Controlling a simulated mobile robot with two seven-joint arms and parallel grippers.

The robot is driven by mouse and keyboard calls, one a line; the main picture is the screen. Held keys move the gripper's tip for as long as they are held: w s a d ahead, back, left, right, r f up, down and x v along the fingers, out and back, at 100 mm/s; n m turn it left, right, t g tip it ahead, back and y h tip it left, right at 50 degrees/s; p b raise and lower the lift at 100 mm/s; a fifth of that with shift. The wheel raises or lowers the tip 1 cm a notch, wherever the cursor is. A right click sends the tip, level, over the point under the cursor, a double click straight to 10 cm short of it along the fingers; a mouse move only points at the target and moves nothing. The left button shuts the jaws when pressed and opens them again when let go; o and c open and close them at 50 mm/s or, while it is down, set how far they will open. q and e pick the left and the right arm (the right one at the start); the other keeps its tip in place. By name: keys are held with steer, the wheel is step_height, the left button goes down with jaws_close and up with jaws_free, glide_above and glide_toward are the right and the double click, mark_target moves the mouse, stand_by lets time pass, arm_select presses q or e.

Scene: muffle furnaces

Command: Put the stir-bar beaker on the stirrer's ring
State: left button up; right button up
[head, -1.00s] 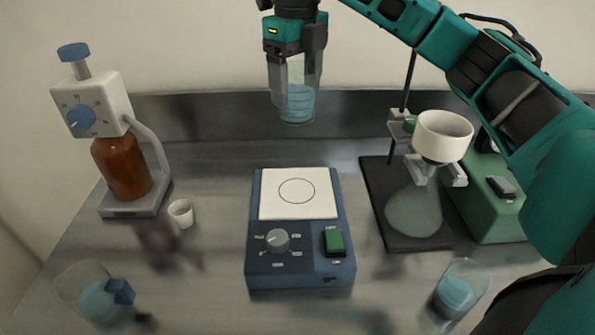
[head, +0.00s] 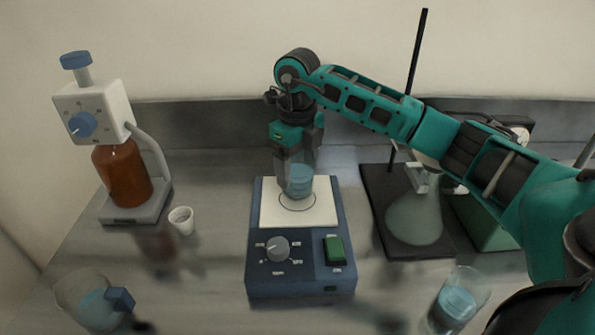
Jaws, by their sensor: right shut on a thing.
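The stirrer (head: 300,250) is a blue box with a white top plate, a grey knob and a green switch, in the middle of the bench. A dark ring (head: 297,205) is drawn on its plate. The beaker (head: 300,181) with blue liquid is upright at the ring, covering its back part. I cannot tell whether its base touches the plate. My right gripper (head: 297,165) points down and is shut on the beaker. A stir bar inside is too small to make out. My left gripper is not in view.
A dispenser with a brown bottle (head: 123,176) and a small white cup (head: 181,220) stand at left. Beakers with blue liquid stand front left (head: 95,300) and front right (head: 456,304). A flask (head: 415,215) on a dark stand is at right, partly behind my right arm.

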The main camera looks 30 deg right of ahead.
steer(key=shift+f, duration=0.85)
steer(key=o, duration=1.2)
steer(key=shift+f, duration=0.15)
step_height(320, 180, up, 12)
steer(key=shift+r, duration=0.2)
steer(key=shift+s+f, duration=0.1)
